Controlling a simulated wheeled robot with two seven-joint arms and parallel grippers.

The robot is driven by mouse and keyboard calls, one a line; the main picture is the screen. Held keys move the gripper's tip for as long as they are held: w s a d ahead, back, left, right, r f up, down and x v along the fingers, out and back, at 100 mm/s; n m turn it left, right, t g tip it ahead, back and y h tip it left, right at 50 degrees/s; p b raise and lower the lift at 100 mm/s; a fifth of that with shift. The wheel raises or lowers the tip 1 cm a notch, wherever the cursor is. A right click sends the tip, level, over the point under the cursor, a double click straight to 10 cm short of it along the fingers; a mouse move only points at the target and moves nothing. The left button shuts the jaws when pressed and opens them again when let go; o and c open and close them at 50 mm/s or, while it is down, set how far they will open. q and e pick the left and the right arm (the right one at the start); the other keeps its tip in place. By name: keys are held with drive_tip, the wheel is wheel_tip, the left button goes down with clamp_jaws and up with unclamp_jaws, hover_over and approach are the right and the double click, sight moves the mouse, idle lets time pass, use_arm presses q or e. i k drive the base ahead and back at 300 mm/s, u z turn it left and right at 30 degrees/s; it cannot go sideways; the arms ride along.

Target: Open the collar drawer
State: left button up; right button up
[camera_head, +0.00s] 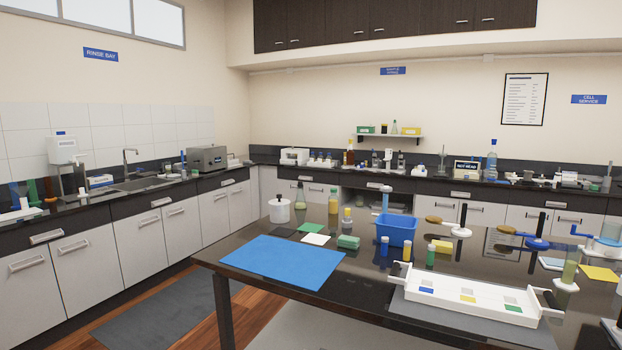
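No drawer carries a label that I can read as collar, so I cannot tell which one it is. Dark drawer fronts with metal handles run under the left counter: a near drawer (46,237), a middle drawer (162,201) and a far drawer (228,182). Under the back counter are a left drawer (305,179) and a right drawer (460,194). These drawers look closed. The island table hides part of the back counter's lower fronts. Neither of my grippers is in view.
A dark island table (345,290) fills the foreground, with a blue mat (283,262), a blue bin (397,230) and a white tray (470,299) on it. Between it and the left counter is open wooden floor with a grey floor mat (165,318).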

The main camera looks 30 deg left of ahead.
sight(286, 173)
drive_tip(key=u, duration=2.3)
drive_tip(key=i, duration=5)
drive_tip(key=z, duration=2.2)
drive_tip(key=i, duration=2.6)
drive_tip(key=u, duration=0.05)
